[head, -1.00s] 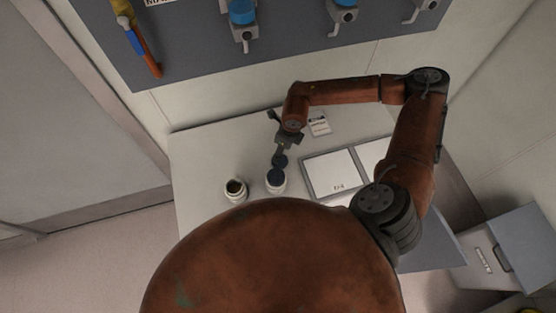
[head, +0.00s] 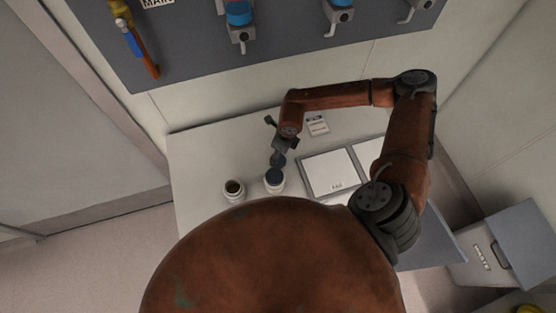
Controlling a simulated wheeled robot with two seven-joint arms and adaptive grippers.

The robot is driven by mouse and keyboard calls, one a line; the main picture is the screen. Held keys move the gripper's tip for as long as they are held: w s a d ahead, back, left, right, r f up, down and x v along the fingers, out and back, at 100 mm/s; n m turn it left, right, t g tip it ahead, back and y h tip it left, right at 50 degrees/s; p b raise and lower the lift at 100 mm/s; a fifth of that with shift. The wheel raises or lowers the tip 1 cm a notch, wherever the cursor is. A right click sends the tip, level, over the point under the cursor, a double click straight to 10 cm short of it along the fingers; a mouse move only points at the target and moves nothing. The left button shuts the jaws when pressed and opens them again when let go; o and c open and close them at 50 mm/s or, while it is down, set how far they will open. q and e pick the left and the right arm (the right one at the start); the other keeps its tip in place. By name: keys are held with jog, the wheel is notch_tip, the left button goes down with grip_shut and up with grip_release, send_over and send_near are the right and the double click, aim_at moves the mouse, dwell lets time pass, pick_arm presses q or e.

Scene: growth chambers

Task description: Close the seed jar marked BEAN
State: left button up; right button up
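A white jar with a dark blue top (head: 274,180) stands upright on the pale bench. A second white jar (head: 233,191) stands to its left, open at the top with dark brown contents inside. I cannot read a label on either jar, so I cannot tell which is marked BEAN. My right gripper (head: 277,161) points down just behind and above the blue-topped jar. Its fingers are small and dark, and I cannot tell whether they are open or shut, or touch the blue top. My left gripper is not in view.
A white panel in a frame (head: 330,174) lies right of the jars, with another beside it. A small labelled card (head: 318,125) lies behind. A grey wall board (head: 280,40) carries blue-topped fittings. The bench left of the jars is clear. A grey bin (head: 495,250) stands at right.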

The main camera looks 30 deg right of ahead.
notch_tip(320, 180, down, 4)
jog(key=shift+w+a+f+p, duration=0.1)
jog(key=shift+f+p, duration=0.15)
jog(key=shift+p, duration=0.15)
jog(key=shift+c, duration=0.6)
jog(key=c, duration=0.3)
